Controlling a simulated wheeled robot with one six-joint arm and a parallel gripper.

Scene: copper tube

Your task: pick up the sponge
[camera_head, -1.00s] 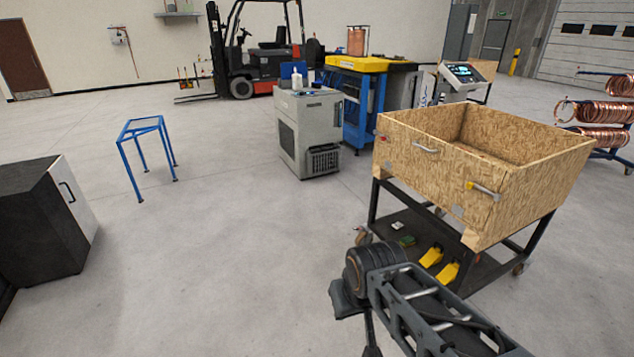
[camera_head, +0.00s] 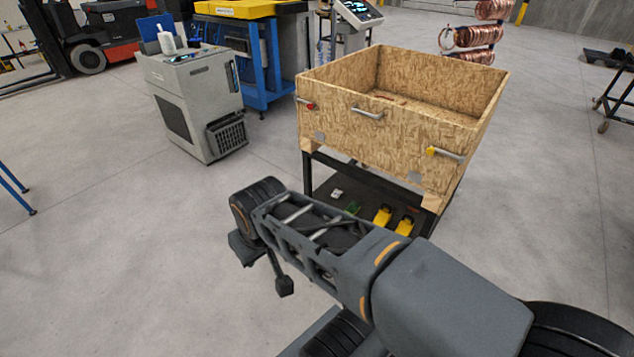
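A small green item (camera_head: 352,207), which looks like the sponge, lies on the dark lower shelf (camera_head: 330,179) of the wooden-box cart. It is small in view and partly in shade, close above the edge of my arm in the picture. My arm stretches from the lower right toward the left, its far joint left of the cart. The dark end piece (camera_head: 284,287) hanging below that joint appears to be my gripper. It is over open floor, apart from the green item, and its fingers cannot be made out.
Two yellow items (camera_head: 393,219) and a small white item (camera_head: 337,193) share the shelf. The wooden box (camera_head: 390,135) overhangs it on dark legs. A grey machine (camera_head: 195,100) stands to the left with clear floor in front. Copper coils (camera_head: 472,37) hang behind.

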